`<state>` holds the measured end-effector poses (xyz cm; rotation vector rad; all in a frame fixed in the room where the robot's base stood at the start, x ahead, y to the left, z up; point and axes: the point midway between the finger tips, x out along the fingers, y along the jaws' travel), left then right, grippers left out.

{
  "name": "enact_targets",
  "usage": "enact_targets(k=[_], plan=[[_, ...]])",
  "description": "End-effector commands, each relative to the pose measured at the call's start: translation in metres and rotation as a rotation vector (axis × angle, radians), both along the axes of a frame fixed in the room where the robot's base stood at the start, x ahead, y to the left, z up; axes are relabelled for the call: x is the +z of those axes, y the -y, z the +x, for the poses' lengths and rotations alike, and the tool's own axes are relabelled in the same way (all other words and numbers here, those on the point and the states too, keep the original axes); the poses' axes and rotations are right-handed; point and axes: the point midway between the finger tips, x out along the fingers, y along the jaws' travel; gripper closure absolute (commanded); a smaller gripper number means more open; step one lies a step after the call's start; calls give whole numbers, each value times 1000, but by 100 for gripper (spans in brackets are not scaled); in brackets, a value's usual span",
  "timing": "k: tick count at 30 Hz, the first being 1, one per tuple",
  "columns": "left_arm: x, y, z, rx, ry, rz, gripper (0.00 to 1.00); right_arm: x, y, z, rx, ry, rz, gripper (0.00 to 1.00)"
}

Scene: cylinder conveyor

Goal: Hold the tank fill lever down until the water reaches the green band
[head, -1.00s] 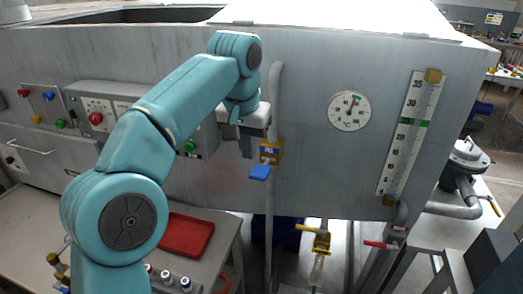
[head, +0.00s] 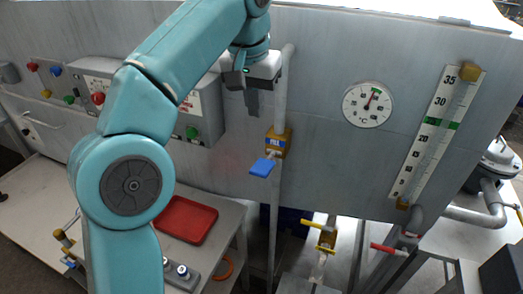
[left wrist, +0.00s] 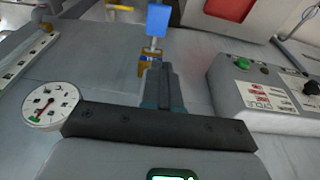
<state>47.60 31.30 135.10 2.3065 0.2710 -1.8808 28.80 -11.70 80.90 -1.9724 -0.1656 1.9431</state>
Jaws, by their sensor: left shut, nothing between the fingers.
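The tank fill lever has a blue paddle (head: 262,167) on a yellow-brown valve body (head: 279,143) at the vertical pipe; it also shows in the left wrist view (left wrist: 158,20). My left gripper (head: 252,112) is shut and empty, above the lever and apart from it. In the left wrist view its closed fingers (left wrist: 168,84) point towards the valve. The level gauge (head: 437,133) with its green band (head: 440,121) is on the tank front at the right. I cannot tell the water height in its tube. My right gripper is not in view.
A round temperature dial (head: 367,105) sits between pipe and gauge. A button panel (head: 193,132) is left of the pipe. A red tray (head: 187,219) lies on the lower bench. Yellow-handled (head: 318,222) and red-handled (head: 388,249) valves are below the tank.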

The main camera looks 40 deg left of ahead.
Motion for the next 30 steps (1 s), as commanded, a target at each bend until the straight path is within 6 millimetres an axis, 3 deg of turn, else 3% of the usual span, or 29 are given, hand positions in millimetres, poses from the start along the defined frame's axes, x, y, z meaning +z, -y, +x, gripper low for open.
enact_targets(k=[11, 26, 30], plan=[[-9, 1, -1, -1, -3, 0, 100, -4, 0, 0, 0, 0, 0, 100], [-105, -4, 21, -1, -5, 0, 100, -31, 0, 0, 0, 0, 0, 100], [-124, -2, 15, -2, -3, 0, 100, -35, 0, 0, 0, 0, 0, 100]])
